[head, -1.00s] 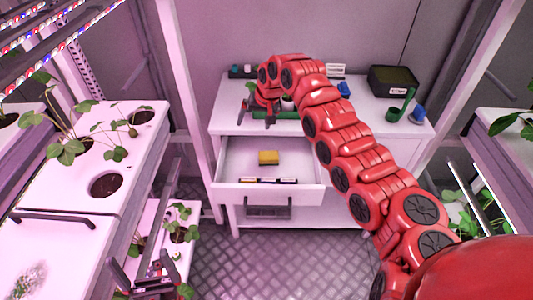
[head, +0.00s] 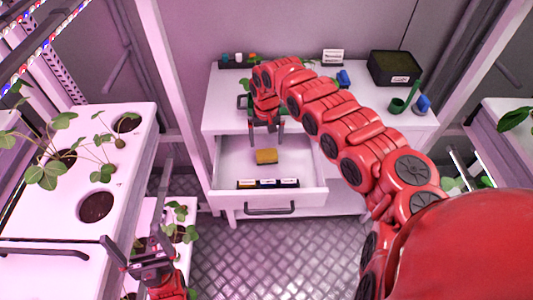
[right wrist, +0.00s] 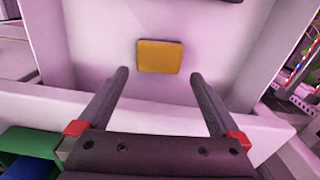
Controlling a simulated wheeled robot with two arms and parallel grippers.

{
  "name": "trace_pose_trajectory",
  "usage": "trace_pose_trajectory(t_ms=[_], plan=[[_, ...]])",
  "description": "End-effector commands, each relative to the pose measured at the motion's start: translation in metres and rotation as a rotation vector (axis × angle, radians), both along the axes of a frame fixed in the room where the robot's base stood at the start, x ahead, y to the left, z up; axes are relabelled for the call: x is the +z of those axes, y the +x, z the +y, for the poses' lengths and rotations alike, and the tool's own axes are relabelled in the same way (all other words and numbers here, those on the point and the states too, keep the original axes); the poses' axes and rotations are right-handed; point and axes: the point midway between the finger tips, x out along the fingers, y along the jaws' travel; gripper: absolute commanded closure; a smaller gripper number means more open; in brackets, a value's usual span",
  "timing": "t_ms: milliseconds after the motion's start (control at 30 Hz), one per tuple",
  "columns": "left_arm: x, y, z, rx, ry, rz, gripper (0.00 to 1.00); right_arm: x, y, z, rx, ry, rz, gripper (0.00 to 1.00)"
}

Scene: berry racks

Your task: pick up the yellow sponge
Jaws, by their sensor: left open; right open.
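The yellow sponge (head: 266,156) lies flat in the open white drawer (head: 225,196) of the cabinet. In the right wrist view the sponge (right wrist: 159,56) sits just beyond the fingertips, between their lines. My right gripper (head: 266,143) points down into the back of the drawer, its fingers close behind and above the sponge. It also shows in the right wrist view (right wrist: 158,75), open and empty. My left gripper (head: 137,245) is low at the left, beside the plant rack, open with nothing seen between its fingers.
Small labelled items (head: 268,183) line the drawer's front. A dark box (head: 394,68), a green scoop (head: 399,103) and a blue item (head: 422,104) stand on the cabinet top (head: 370,110). The white plant rack (head: 60,205) fills the left side. The metal floor (head: 285,245) is clear.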

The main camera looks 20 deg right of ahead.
Motion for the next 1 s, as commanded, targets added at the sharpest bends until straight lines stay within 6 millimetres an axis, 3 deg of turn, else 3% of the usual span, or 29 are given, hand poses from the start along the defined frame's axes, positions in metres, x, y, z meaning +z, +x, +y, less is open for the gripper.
trace_pose_trajectory(t_ms=[233,500,800,867,1000], plan=[[0.008,0.000,0.000,0.000,0.000,0.000,0.00,-0.019,-0.001,0.001,0.002,0.001,0.002,0.00],[0.016,0.000,0.000,0.000,0.000,0.000,0.00,-0.058,-0.003,0.001,0.001,0.003,0.004,0.00],[0.016,0.000,0.000,0.000,0.000,0.000,0.00,-0.064,-0.002,-0.001,0.002,-0.001,0.000,0.00],[0.016,0.000,0.000,0.000,0.000,0.000,0.00,-0.064,-0.002,-0.001,0.002,-0.001,0.000,0.07],[0.016,0.000,0.000,0.000,0.000,0.000,0.00,-0.063,-0.002,-0.001,0.001,-0.001,0.000,0.32]])
